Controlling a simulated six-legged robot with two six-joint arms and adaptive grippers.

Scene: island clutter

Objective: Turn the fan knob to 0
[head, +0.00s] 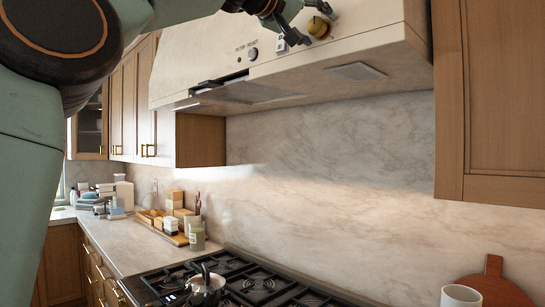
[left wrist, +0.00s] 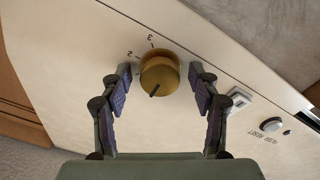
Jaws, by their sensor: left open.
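The fan knob (left wrist: 160,73) is a round brass knob on the pale range hood front. In the left wrist view its dark pointer line aims down and slightly left. The numerals 2 and 3 are printed beside it; I cannot see a 0. The knob also shows in the head view (head: 319,27). My left gripper (left wrist: 160,76) is open, with one finger on each side of the knob and visible gaps between; its fingers also show at the top of the head view (head: 306,21). My right gripper is not in view.
A white rocker switch (left wrist: 240,98) and a round filter reset button (left wrist: 271,125) sit beside the knob on the hood (head: 205,60). Below are a gas stove (head: 255,285) with a kettle (head: 205,288), and a counter (head: 130,250) with a tray of blocks and jars.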

